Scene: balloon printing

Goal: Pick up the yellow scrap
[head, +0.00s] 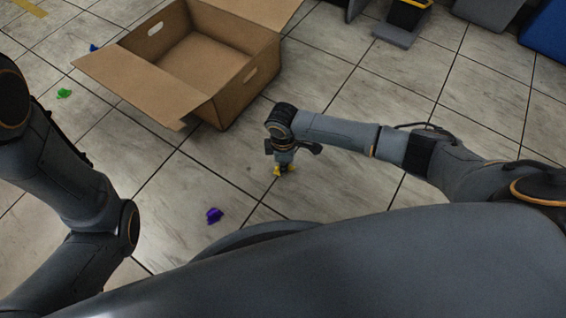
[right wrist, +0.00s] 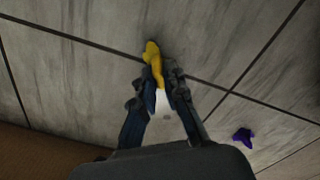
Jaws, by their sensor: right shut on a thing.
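The yellow scrap (right wrist: 152,56) is a small crumpled piece between the fingertips of my right gripper (right wrist: 160,84) in the right wrist view. In the head view the scrap (head: 277,170) shows as yellow bits under my right gripper (head: 284,164), at floor level. The right gripper points down and is shut on the scrap. Whether the scrap still touches the floor is hard to tell. My left arm is at the left of the head view, but its gripper is out of view.
An open cardboard box (head: 240,95) stands on the tiled floor behind the right gripper. A purple scrap (head: 214,215), a green scrap (head: 64,93) and a blue scrap (head: 94,48) lie on the floor. Bins (head: 408,14) stand at the back right.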

